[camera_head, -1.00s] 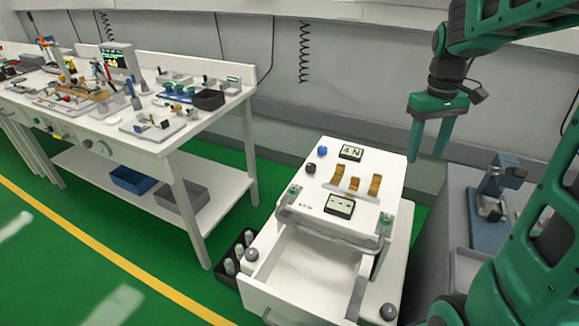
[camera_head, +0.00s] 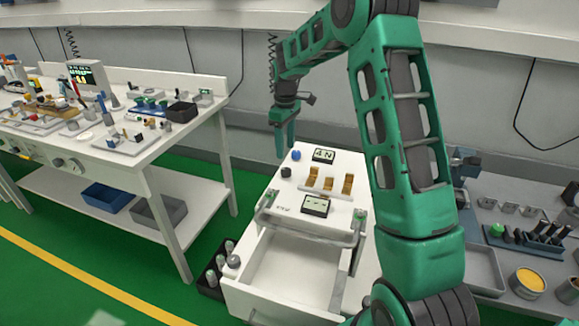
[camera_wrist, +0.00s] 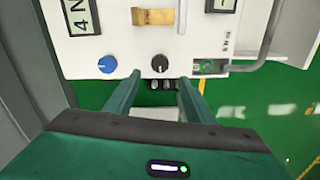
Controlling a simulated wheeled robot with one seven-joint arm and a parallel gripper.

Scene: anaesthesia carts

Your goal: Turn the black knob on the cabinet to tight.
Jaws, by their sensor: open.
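The black knob (camera_head: 286,171) is on the top panel of the white cabinet (camera_head: 335,230), near its left edge, just in front of a blue knob (camera_head: 296,155). In the wrist view the black knob (camera_wrist: 159,65) shows a small pale mark, and the blue knob (camera_wrist: 107,65) is to its left. My gripper (camera_head: 284,150) is open and empty above the cabinet's left edge. In the wrist view my gripper (camera_wrist: 160,78) has its fingertips spread to either side below the black knob in the picture. I see no contact with it.
Several brass clips (camera_head: 329,183) and two black-and-white displays sit right of the knobs. A grey handle (camera_head: 310,232) spans the front above an open drawer (camera_head: 290,275). A workbench (camera_head: 165,150) with small items stands left; a grey bench with tools is at right.

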